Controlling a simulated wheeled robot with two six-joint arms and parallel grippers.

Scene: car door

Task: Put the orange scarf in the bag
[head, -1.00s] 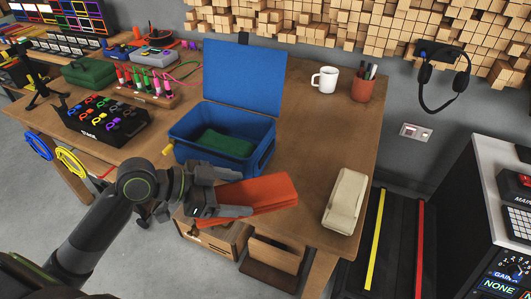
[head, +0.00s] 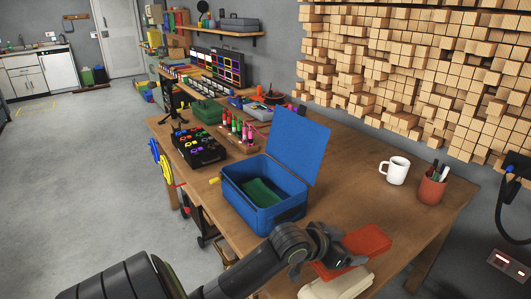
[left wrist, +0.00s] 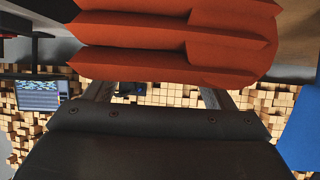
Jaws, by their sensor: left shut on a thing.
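The orange scarf (head: 368,242) is a folded orange-red cloth right of the blue bag, near the table's front edge. My left gripper (head: 336,258) is shut on it. In the left wrist view the scarf (left wrist: 170,45) fills the top, its folded layers at the fingers. I cannot tell whether it is clear of the table. The blue bag (head: 252,214) is box-shaped, with its lid (head: 290,143) standing open. A folded green cloth (head: 262,192) lies inside it. A blue patch at the right of the left wrist view may be the bag. My right gripper is not in view.
A cream folded item (head: 335,287) lies close in front of the scarf. A white mug (head: 396,171) and a red pen cup (head: 432,188) stand at the back right. A black tray (head: 198,147) is left of the bag. The table (head: 345,205) between bag and mug is clear.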

